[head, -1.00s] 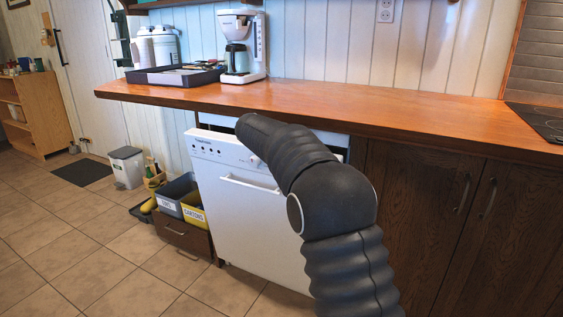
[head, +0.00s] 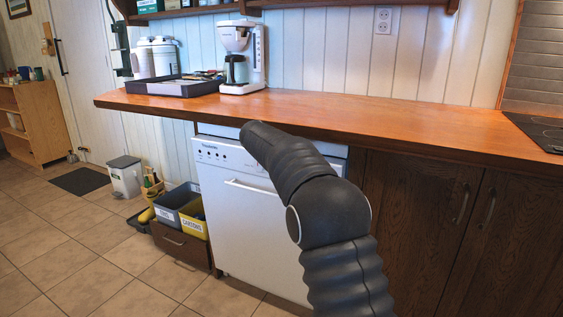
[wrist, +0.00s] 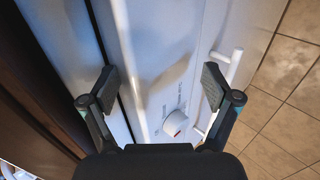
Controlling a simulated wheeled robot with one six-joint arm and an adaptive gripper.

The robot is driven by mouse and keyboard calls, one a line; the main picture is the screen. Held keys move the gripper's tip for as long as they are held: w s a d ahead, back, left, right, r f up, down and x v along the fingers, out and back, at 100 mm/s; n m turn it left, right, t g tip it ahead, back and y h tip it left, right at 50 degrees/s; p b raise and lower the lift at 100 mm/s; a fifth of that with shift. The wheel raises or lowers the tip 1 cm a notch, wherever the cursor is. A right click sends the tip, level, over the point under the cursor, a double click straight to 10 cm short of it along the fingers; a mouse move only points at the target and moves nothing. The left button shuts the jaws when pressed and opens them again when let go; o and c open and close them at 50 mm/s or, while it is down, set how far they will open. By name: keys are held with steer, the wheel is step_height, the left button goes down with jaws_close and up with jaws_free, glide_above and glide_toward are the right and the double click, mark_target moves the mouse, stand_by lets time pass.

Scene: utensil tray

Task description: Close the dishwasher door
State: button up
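The white dishwasher door (head: 240,215) stands nearly upright under the wooden counter, its top still leaning out a little from the dishwasher body (head: 218,130). Its bar handle (head: 250,187) and control panel face the room. In the wrist view, the door's top edge (wrist: 135,70) runs beside a narrow dark gap to the body. A round knob (wrist: 175,122) and the handle (wrist: 226,68) show on the door front. My gripper (wrist: 158,85) is open and empty, its fingers spread either side of the door's top edge. In the head view my arm hides the gripper and the panel's right part.
The counter (head: 330,112) overhangs the dishwasher, with a coffee maker (head: 242,55) and black tray (head: 175,86) on it. Sorting bins (head: 180,208) stand left of the door. Dark cabinets (head: 430,220) are at the right. The tiled floor (head: 100,250) at front left is clear.

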steer(key=shift+a+r, duration=0.2)
stand_by(0.5)
steer(key=v, duration=1.2)
steer(key=shift+c, duration=0.2)
